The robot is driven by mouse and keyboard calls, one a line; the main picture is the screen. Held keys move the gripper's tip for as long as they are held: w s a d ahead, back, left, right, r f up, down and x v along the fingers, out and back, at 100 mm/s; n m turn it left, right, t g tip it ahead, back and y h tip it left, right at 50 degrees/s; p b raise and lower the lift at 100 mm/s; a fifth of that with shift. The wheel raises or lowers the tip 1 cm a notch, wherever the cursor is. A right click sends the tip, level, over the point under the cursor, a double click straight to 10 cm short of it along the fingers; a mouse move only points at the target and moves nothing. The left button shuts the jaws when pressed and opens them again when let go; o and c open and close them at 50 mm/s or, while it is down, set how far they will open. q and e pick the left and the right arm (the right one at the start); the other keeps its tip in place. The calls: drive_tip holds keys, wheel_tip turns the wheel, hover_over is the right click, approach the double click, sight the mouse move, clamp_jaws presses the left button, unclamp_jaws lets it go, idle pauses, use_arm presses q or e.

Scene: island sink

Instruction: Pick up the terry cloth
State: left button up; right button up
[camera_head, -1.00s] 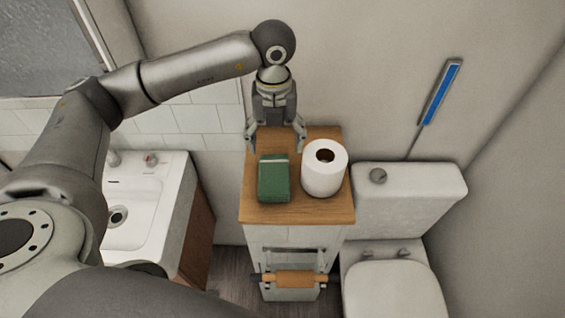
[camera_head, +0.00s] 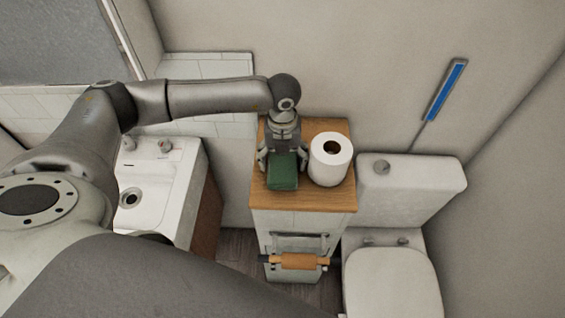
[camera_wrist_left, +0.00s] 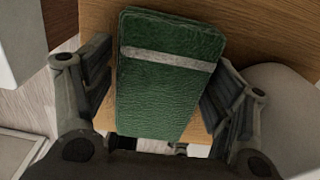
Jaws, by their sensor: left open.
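The terry cloth (camera_head: 284,172) is a folded green block with a pale band, lying on the wooden top (camera_head: 318,197) of a narrow cabinet. It also fills the middle of the left wrist view (camera_wrist_left: 160,95), where the pale band crosses its upper part. My left gripper (camera_head: 281,160) is over the far part of the cloth, pointing down, with its fingers apart. In the left wrist view my left gripper (camera_wrist_left: 163,100) has one finger on each side of the cloth; I cannot tell whether either finger touches it. My right gripper is not in view.
A white toilet roll (camera_head: 330,160) stands close to the right of the cloth. A white sink (camera_head: 165,185) is at the left and a toilet (camera_head: 395,280) at the right. An orange-brown roll (camera_head: 298,261) hangs on the cabinet front. The wall is close behind.

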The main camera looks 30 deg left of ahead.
use_arm(q)
drive_tip(key=shift+c, duration=1.2)
drive_tip(key=c, duration=0.5)
drive_tip(key=shift+c, duration=0.2)
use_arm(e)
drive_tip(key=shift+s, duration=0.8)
use_arm(q)
drive_tip(key=shift+r, duration=0.15)
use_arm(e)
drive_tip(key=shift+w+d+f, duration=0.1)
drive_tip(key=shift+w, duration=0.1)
